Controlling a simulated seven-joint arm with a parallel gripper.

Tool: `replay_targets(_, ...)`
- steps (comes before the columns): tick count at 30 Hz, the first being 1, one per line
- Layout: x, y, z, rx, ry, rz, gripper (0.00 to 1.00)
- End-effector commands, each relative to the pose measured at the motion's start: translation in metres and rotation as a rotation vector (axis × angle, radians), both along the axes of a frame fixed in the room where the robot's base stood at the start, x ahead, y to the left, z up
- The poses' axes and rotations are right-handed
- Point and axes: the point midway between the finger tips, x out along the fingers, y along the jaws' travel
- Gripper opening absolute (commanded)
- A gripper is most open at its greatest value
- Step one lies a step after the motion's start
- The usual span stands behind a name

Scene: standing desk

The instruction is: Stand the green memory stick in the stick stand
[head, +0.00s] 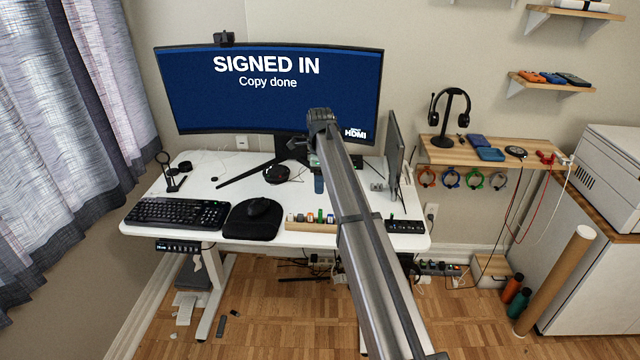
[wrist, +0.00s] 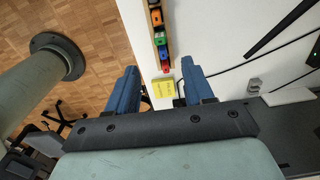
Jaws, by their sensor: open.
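The stick stand (head: 308,228) is a pale wooden strip at the desk's front edge, with several small coloured pieces along it. It also shows in the wrist view (wrist: 147,28). A green piece (wrist: 162,50) shows in that row near a red one; I cannot tell whether it is the green memory stick. Green also shows near the row's right part in the head view (head: 320,215). My gripper (wrist: 159,70) is open, its blue fingers apart with nothing held. The row's end and a yellow note (wrist: 164,87) show between the fingers, below them. My arm hides part of the desk.
A black keyboard (head: 178,214) and a mouse pad (head: 252,220) lie left of the stand. The large monitor (head: 270,95) stands behind, and a narrow screen (head: 394,148) stands at right. A dark switch strip (head: 405,227) lies at the front right.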

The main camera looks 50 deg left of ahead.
Motion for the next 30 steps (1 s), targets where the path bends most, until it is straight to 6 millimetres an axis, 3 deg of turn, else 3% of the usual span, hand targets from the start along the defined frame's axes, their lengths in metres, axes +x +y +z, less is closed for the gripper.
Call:
replay_targets(2,0.0,0.0,0.0,0.0,0.0,0.0,0.52)
replay_targets(18,0.0,-0.001,-0.031,0.0,0.0,0.169,0.01)
replay_targets(30,0.0,-0.001,-0.063,-0.001,0.001,0.167,0.0)
